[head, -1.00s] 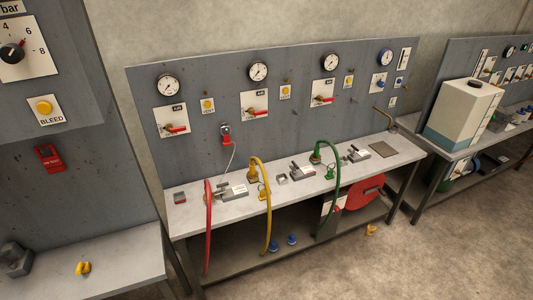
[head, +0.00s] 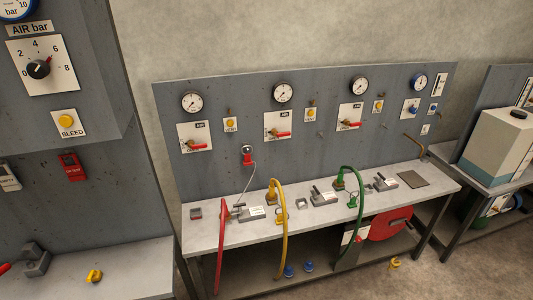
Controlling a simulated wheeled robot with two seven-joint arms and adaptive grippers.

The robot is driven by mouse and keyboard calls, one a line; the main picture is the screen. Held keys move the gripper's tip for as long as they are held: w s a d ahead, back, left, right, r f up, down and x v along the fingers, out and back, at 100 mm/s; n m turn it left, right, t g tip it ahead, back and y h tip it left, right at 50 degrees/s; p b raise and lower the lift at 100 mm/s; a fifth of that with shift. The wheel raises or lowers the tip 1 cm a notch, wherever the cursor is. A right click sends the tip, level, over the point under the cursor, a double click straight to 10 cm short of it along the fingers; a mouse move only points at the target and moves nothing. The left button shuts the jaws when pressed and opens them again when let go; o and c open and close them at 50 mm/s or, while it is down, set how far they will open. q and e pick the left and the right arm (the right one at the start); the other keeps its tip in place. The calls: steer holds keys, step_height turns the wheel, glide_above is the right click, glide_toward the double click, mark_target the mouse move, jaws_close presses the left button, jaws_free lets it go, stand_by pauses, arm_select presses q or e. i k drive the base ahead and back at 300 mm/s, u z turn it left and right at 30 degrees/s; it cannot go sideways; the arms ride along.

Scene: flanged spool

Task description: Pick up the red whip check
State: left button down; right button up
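Nothing in view can be clearly told as the red whip check. A red hose (head: 221,245) arches over the front edge of the bench (head: 330,222) at its left end and hangs down. A small red piece (head: 247,159) hangs on the back panel (head: 225,130), with a thin pale cable (head: 249,183) running from it down to the bench top. A red tag-like item (head: 72,167) is on the near left panel. Neither of my grippers shows in this view.
A yellow hose (head: 284,225) and a green hose (head: 361,195) also arch over the bench edge. Grey clamp blocks stand along the bench top. A red reel (head: 391,223) sits below. A nearer bench (head: 125,265) at left holds a yellow piece (head: 94,275).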

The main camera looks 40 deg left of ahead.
mark_target(248, 161)
steer(key=u, duration=0.15)
steer(key=i, duration=0.9)
steer(key=u, duration=1.25)
steer(key=i, duration=0.85)
steer(key=u, duration=0.95)
